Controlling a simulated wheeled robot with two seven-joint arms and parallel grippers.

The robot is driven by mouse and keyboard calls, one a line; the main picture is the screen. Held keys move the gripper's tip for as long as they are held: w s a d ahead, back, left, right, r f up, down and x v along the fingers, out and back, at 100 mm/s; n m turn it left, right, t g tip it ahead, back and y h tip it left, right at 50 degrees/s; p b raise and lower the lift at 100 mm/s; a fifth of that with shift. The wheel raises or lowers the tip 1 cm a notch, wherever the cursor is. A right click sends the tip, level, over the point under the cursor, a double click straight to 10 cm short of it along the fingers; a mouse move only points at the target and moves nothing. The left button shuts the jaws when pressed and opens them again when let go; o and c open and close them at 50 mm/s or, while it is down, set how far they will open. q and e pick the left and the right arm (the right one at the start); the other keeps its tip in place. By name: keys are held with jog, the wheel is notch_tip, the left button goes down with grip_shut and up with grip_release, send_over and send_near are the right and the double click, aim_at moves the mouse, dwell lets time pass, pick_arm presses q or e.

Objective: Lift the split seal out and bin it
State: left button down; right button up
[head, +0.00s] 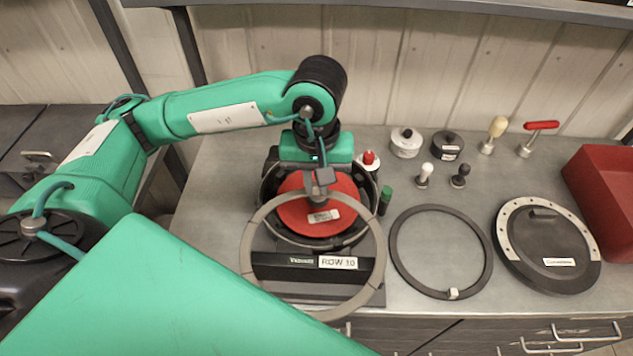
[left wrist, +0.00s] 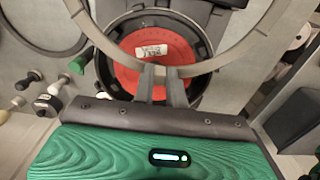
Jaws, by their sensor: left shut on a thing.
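My left gripper (head: 320,188) is shut on the rim of a large light-grey ring, which appears to be the split seal (head: 379,262). The ring has thin dark lines across its band and hangs over the seed meter, tilted toward the front. In the left wrist view, the fingertips (left wrist: 162,78) pinch the ring (left wrist: 250,46). Behind it is the meter's round black housing (head: 265,205) with a red disc (head: 288,218) inside. A label reading "ROW 10" (head: 338,262) is on the meter's front. A red bin (head: 605,190) stands at the far right. My right gripper is out of view.
A dark ring (head: 398,262) with a small light tag lies right of the meter. A round black cover (head: 535,225) with a pale rim lies farther right.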

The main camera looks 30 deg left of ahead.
pick_arm(q)
jog(key=shift+r+p, duration=0.4)
jog(key=shift+r, duration=1.1)
